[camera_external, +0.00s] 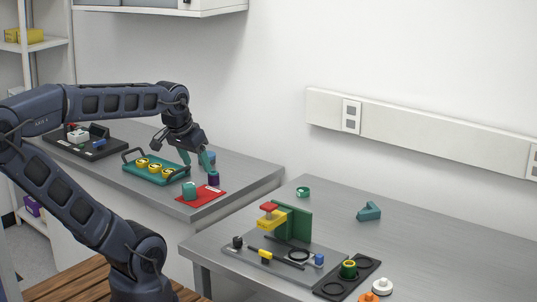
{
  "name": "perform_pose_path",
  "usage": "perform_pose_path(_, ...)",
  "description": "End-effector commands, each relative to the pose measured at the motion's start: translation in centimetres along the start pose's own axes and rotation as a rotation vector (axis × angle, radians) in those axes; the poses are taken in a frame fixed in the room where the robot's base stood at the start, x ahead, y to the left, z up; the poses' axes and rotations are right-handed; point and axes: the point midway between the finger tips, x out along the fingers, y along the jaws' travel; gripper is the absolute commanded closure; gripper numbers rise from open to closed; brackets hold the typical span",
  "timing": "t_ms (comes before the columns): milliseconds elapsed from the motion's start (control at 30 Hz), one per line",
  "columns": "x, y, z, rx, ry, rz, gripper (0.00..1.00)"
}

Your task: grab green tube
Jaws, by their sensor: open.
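Several green things show, and I cannot tell for sure which is the green tube. A short green ring-shaped piece (303,192) lies near the back left of the right bench. A green round piece with yellow on it (348,269) sits in a black holder (331,288) at that bench's front. A teal-green cylinder (189,190) stands on a red mat (212,195) on the left bench. My gripper (199,163) is open above the left bench, fingers pointing down, just behind the teal cylinder and close to a dark purple cylinder (213,178). Nothing shows held.
A teal tray (137,173) with yellow round pieces lies left of my gripper. A black tray (100,151) is farther left. The right bench (430,235) holds a fixture with a green upright plate (296,222), a teal block (369,211) and white and orange pieces. Its right side is clear.

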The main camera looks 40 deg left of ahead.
Motion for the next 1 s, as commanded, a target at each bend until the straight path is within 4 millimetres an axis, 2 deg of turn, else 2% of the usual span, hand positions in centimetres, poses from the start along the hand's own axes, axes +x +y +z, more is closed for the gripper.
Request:
perform_pose_path(433,0.0,0.0,0.0,0.0,0.0,0.0,0.39)
perform_pose_path(467,0.0,0.0,0.0,0.0,0.0,0.0,0.35)
perform_pose_path(767,0.1,0.1,-0.1,0.004,0.0,0.0,0.35)
perform_pose_path(867,0.5,0.7,-0.8,0.03,-0.002,-0.001,0.35)
perform_pose_path(1000,2.0,2.8,-2.9,0.112,-0.007,0.0,0.35)
